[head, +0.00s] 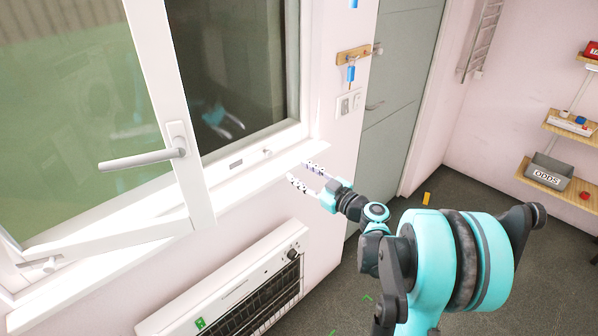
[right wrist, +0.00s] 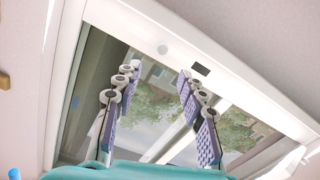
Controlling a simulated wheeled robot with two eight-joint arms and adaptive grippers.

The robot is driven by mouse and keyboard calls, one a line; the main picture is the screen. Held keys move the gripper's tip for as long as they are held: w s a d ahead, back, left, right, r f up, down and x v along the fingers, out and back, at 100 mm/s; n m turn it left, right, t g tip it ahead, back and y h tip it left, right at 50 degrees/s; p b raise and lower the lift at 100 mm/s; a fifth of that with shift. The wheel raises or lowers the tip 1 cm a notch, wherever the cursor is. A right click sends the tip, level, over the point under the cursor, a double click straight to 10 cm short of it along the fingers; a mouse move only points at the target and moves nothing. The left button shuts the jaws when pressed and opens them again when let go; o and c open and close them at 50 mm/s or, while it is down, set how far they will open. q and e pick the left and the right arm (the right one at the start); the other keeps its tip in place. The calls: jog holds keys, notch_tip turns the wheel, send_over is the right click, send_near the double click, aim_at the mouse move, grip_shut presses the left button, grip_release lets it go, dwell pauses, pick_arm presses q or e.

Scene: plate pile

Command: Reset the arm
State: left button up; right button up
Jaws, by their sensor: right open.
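My right arm (head: 430,275), teal and black, comes in from the lower right in the head view and reaches left. My right gripper (head: 303,175) is open, beside the right end of the white window sill, with nothing between its fingers. The right wrist view shows its two fingers (right wrist: 158,75) spread apart with purple pads, in front of the window glass. Whether the fingers touch the sill or frame cannot be told. My left gripper is out of view.
A window sash (head: 168,110) with a white handle (head: 142,159) stands at the left. A white heater (head: 235,287) is below the sill. A grey door (head: 398,95), a key rack (head: 353,54) and shelves with a grey box (head: 549,172) are farther right. Dark floor there is mostly clear.

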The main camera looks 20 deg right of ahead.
jog(key=s+a+f+m+g, duration=0.25)
jog(key=s+a+g, duration=0.35)
jog(key=s+a, duration=0.6)
jog(key=s+f+m+g+h, duration=0.2)
jog(key=s+f+h, duration=0.1)
jog(key=s, duration=0.4)
jog(key=s+f+m+g+h, duration=0.1)
jog(key=s+f+m+h, duration=0.2)
jog(key=s, duration=0.4)
jog(key=shift+s+a+f+g, duration=0.2)
jog(key=shift+s+f+g, duration=0.15)
jog(key=shift+s+g, duration=0.05)
dwell(1.4)
